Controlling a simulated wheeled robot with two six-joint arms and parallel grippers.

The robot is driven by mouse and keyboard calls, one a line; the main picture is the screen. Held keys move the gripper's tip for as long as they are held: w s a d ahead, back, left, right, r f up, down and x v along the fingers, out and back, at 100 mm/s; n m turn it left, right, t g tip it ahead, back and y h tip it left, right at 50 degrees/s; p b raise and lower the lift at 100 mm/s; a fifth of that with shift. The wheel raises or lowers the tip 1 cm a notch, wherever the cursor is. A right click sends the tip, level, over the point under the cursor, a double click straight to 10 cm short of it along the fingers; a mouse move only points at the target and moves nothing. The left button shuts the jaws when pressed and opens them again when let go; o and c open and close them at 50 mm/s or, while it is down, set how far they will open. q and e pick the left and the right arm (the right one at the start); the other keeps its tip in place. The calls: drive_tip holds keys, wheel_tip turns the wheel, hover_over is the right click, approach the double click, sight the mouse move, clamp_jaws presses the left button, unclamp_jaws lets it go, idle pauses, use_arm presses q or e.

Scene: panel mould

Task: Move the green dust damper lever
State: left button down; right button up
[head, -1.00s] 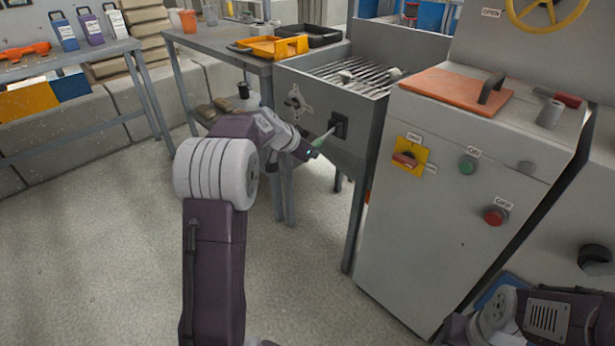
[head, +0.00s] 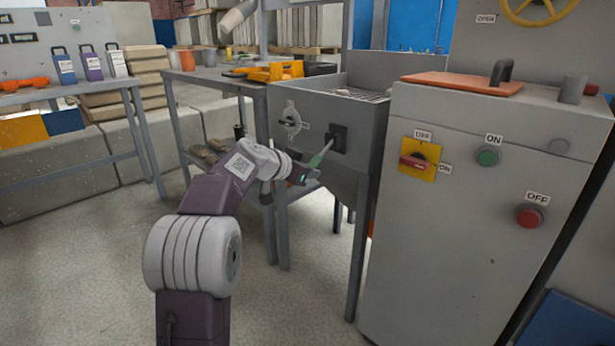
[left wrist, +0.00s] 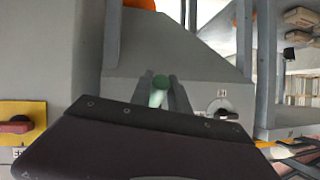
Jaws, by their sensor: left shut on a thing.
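The green damper lever (head: 318,158) sticks out from a black mount (head: 338,136) on the front of the grey hopper table, slanting down to the left. My left gripper (head: 309,170) is at the lever's free end and shut on it. In the left wrist view the lever's rounded green end (left wrist: 159,83) shows between the two dark fingers (left wrist: 160,98). The fingers hide part of the lever. My right gripper is in neither current view.
Left of the lever on the same panel is a round rotary knob (head: 290,121). A grey control cabinet (head: 470,220) with a yellow-backed red switch (head: 418,160) stands close on the right. Open floor (head: 90,260) lies at the left.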

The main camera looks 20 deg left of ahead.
use_arm(q)
drive_tip(key=shift+f, duration=0.2)
drive_tip(key=c, duration=1.3)
unclamp_jaws()
drive_tip(key=shift+o, duration=0.2)
drive_tip(key=shift+r, duration=0.1)
drive_tip(key=p+v, duration=0.1)
drive_tip(key=v, duration=0.8)
drive_tip(key=shift+p, duration=0.35)
